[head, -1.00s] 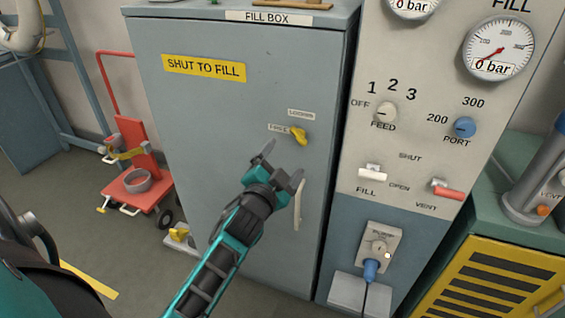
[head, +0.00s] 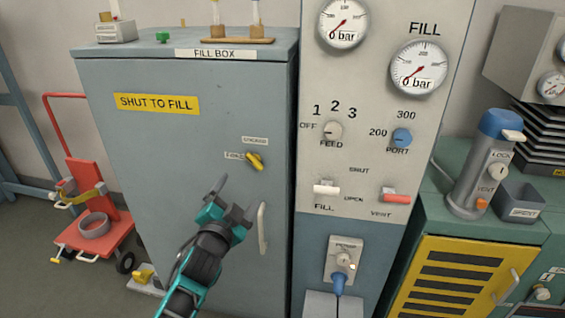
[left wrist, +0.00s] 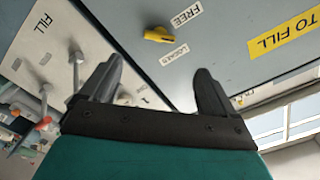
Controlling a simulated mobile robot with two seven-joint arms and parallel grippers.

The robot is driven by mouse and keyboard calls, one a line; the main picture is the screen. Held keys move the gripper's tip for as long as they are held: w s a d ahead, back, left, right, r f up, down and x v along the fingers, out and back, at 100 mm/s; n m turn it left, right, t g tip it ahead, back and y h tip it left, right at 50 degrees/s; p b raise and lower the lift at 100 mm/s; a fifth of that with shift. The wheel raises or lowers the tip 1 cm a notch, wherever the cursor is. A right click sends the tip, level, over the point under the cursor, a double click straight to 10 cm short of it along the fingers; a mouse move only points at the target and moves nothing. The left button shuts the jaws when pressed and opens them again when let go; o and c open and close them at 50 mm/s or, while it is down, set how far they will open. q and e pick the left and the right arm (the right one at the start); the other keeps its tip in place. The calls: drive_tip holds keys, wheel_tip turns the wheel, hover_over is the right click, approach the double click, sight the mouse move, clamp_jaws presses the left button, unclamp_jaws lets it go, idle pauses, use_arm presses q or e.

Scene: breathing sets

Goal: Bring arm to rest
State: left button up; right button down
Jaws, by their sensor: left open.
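My left gripper (head: 233,198) is open and empty in front of the grey fill box (head: 120,140). Its fingertips are below and left of the yellow latch knob (head: 255,161) and left of the door handle (head: 263,228), apparently apart from both. The left wrist view shows both open fingers (left wrist: 158,92) with nothing between them, and the yellow knob (left wrist: 160,35) beyond, between the labels FREE and LOCKED. The box door looks shut. My right gripper is in neither view.
A control panel (head: 350,170) with gauges, FEED and PORT knobs and FILL and VENT levers stands right of the box. A red trolley (head: 95,225) stands at left.

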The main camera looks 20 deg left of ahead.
use_arm(q)
drive_tip(key=s+d+f+n+g+h, duration=0.2)
drive_tip(key=s+d+f+g+h, duration=0.1)
drive_tip(key=s+d+f, duration=0.4)
drive_tip(key=s+d+f+n+g+h, duration=0.2)
drive_tip(key=s+d+f, duration=0.5)
drive_tip(key=s+f, duration=0.4)
drive_tip(key=shift+s+g+h, duration=0.5)
drive_tip(key=shift+s+g, duration=0.4)
drive_tip(key=shift+s, duration=0.15)
drive_tip(key=shift+d+f, duration=0.1)
drive_tip(key=shift+c, duration=0.3)
